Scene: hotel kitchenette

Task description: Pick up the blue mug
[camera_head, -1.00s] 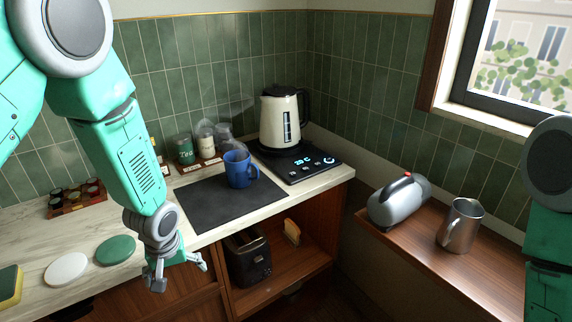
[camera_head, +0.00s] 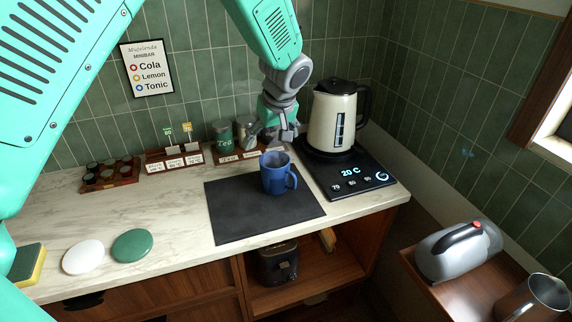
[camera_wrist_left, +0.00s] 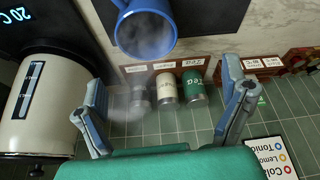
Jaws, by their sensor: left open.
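The blue mug (camera_head: 277,175) stands upright on a dark mat (camera_head: 240,212) on the counter, its handle to the right. In the left wrist view the mug (camera_wrist_left: 145,32) is at the top centre, beyond my fingertips. My left gripper (camera_head: 272,138) is open and empty. It hangs above and behind the mug, in front of the tiled wall and the jars, apart from the mug. In the left wrist view both fingers (camera_wrist_left: 162,85) are spread wide with nothing between them. My right gripper is out of view.
A cream kettle (camera_head: 333,118) on a black base (camera_head: 352,180) stands close right of my left gripper. A Tea jar (camera_head: 223,137) and other jars stand behind the mug. A white disc (camera_head: 83,257) and green disc (camera_head: 132,246) lie left. The counter left of the mat is mostly clear.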

